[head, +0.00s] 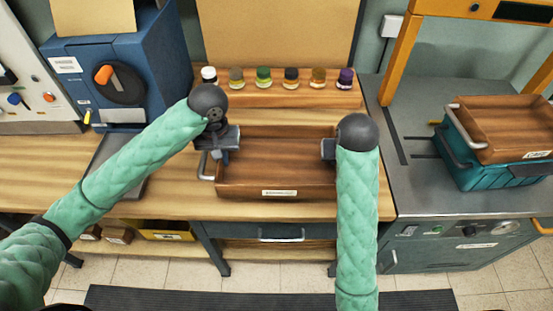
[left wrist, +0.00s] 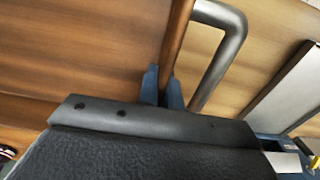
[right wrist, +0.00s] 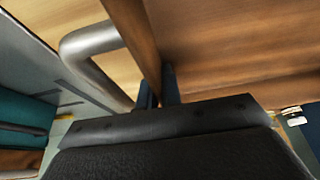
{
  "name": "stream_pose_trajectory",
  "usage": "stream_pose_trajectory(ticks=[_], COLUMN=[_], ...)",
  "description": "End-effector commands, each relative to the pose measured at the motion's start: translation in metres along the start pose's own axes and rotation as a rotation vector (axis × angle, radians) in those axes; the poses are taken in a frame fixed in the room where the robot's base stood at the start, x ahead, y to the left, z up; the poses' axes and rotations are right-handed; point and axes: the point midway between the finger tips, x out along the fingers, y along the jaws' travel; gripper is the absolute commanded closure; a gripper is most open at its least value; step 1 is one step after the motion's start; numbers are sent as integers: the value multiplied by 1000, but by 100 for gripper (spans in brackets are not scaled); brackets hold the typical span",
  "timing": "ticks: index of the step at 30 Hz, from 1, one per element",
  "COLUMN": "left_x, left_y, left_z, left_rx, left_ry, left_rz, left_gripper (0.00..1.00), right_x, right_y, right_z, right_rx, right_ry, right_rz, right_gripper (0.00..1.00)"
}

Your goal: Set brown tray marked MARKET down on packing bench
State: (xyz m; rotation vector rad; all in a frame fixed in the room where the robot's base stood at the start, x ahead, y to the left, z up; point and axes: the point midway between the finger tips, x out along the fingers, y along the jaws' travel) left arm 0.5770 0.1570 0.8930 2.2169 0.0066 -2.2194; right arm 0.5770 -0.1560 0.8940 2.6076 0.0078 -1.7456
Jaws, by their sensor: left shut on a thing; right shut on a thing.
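The brown wooden tray (head: 275,176) is over the front of the wooden packing bench (head: 60,165). It looks level and empty, and a small pale label is on its front wall, too small to read. I cannot tell whether its underside touches the bench. My left gripper (head: 222,146) is shut on the tray's left wall. The left wrist view shows the fingers (left wrist: 164,90) pinching that wall beside a grey metal handle (left wrist: 228,50). My right gripper (head: 329,149) is shut on the right wall, and the right wrist view shows its fingers (right wrist: 160,92) beside the other handle (right wrist: 85,60).
Several small jars (head: 263,78) stand in a row at the back of the bench. A blue machine (head: 120,65) stands at the back left. On the grey counter at right, another brown tray (head: 505,125) rests on a teal crate (head: 470,165).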

Motion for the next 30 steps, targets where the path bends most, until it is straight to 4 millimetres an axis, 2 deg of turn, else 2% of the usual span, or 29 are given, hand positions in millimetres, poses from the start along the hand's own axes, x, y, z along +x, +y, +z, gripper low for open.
stream_pose_trajectory(ticks=[17, 30], left_x=[5, 22], left_y=[0, 0], left_z=[0, 0], left_rx=[0, 0], left_ry=[1, 1], left_rz=[0, 0], left_gripper=[100, 100], right_x=[4, 20], right_y=[0, 0], right_z=[2, 8], right_rx=[0, 0], right_ry=[1, 1], right_rz=[0, 0], right_gripper=[100, 100])
